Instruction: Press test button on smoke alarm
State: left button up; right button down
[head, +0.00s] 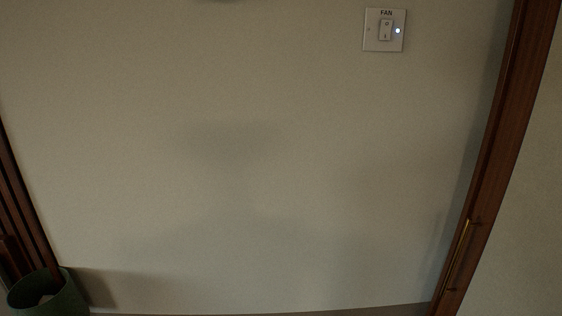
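No smoke alarm or test button can be made out in the head view. Neither of my grippers is in view.
A white switch plate (373,42) marked FAN, with a small lit light, is on the plain wall (230,180). A brown wooden frame (492,150) with a brass handle (459,255) stands at right. A green bin (62,300) and dark wood (22,205) are at lower left.

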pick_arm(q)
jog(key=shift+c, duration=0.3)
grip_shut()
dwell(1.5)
